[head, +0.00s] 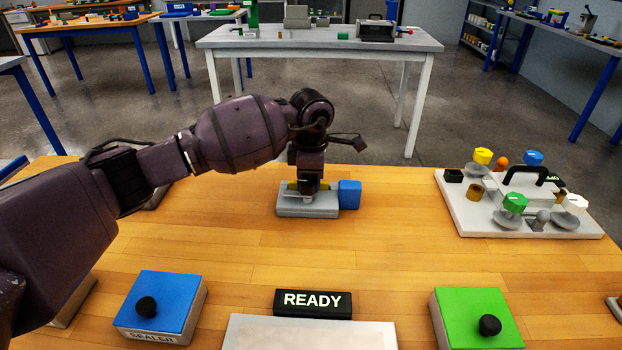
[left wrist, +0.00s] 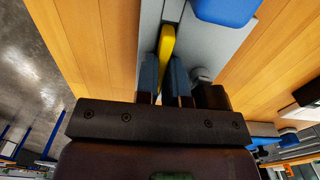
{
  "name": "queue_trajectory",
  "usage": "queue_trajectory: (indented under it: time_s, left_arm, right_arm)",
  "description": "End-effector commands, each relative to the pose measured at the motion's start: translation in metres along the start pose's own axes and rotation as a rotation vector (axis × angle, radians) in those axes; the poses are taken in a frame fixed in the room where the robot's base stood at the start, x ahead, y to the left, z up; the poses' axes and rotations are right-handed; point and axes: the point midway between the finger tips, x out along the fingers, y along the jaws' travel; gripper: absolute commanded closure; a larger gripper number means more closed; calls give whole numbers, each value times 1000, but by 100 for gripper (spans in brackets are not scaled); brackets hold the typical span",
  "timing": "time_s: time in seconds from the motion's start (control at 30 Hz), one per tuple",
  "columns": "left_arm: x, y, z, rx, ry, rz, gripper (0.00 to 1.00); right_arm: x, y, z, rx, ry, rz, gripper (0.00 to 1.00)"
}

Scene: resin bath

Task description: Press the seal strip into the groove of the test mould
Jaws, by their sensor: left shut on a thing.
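The test mould, a light grey block (head: 308,208), lies on the wooden table in the middle of the head view; it also fills the upper middle of the left wrist view (left wrist: 207,50). The yellow seal strip (left wrist: 167,42) lies along the mould's top in the wrist view. It shows as small yellow bits beside my gripper in the head view (head: 325,185). My left gripper (head: 308,189) points down over the mould and is shut on the strip between its two fingers (left wrist: 165,75). The groove is hidden, and I cannot tell how deep the strip sits. My right gripper is out of view.
A blue block (head: 349,194) adjoins the mould's right end. A fixture board (head: 480,219) with coloured knobs stands at the right. A blue SEALER button box (head: 160,300), a READY sign (head: 313,302) and a green button box (head: 477,318) are nearer. The table between is clear.

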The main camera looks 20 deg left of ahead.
Motion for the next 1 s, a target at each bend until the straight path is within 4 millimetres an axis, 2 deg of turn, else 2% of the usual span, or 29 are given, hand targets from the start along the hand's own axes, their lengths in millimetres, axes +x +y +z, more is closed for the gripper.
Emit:
queue_trajectory:
  time_s: [0.03, 0.13, 0.17, 0.2, 0.57, 0.77, 1.0]
  left_arm:
    - [20, -5, -1, 1, 11, -24, 100]
    - [21, -5, -1, 1, 11, -26, 100]
    - [22, -6, -1, 1, 11, -27, 86]
    - [22, -6, -1, 1, 11, -28, 80]
    - [21, -6, 1, 2, 9, -32, 80]
    - [-7, -5, 1, 3, 9, -26, 80]
    - [-63, -2, 0, 2, 6, -14, 80]
  right_arm:
    - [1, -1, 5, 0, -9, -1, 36]
    - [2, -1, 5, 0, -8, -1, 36]
    - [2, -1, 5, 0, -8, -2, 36]
    - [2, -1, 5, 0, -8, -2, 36]
    - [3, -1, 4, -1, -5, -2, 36]
    - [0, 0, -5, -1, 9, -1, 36]
    - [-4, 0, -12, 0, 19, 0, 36]
